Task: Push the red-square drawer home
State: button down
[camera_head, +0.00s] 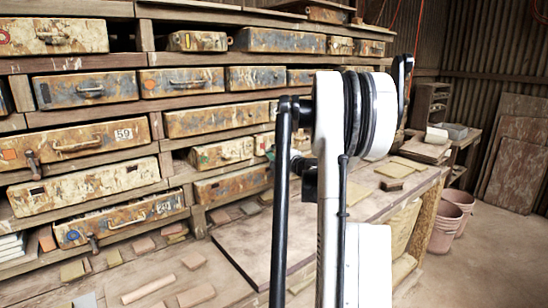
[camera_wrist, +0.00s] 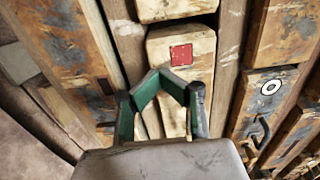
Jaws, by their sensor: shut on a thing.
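In the wrist view, a pale, worn drawer front bears a red square (camera_wrist: 181,55). This red-square drawer (camera_wrist: 203,45) sits between brown wooden rails. My gripper (camera_wrist: 158,75), with green fingers and dark joints, lies across the drawer's front just below the square in the picture. Its fingers bend inward and meet near the drawer's left edge. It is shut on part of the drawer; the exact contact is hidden. In the head view my arm hides the gripper, and I cannot pick out the red square there.
In the wrist view, a drawer with a white ring mark (camera_wrist: 271,87) and a dark handle stands at right. The head view shows a rack of worn drawers (camera_head: 85,88), a bench with loose tiles (camera_head: 195,294), and pink buckets (camera_head: 445,228) on open floor at right.

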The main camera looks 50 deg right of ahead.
jog(key=v, duration=1.4)
jog(key=w+a+r+n+g+y, duration=0.1)
jog(key=w+a+n+y, duration=0.1)
jog(key=w+a, duration=0.3)
jog(key=w+a+r+n+y, duration=0.1)
jog(key=w+a, duration=0.3)
jog(key=a, duration=0.4)
jog(key=w+a+n+g+y, duration=0.15)
jog(key=a+n, duration=0.25)
jog(key=a, duration=1.2)
jog(key=w+a+n+g+y, duration=0.1)
jog(key=a+n+g+y, duration=0.3)
jog(key=a, duration=1.2)
jog(key=s+a+f+n+g+h, duration=0.1)
jog(key=s+a+f+n+h, duration=0.1)
jog(key=s+a+n, duration=0.75)
jog(key=s+a+f+g+h, duration=0.1)
jog(key=s+a+f+g, duration=0.1)
jog(key=s+f, duration=0.7)
jog(key=shift+s+a+g+h+b, duration=0.4)
jog(key=shift+s+a, duration=0.4)
jog(key=shift+s, duration=0.4)
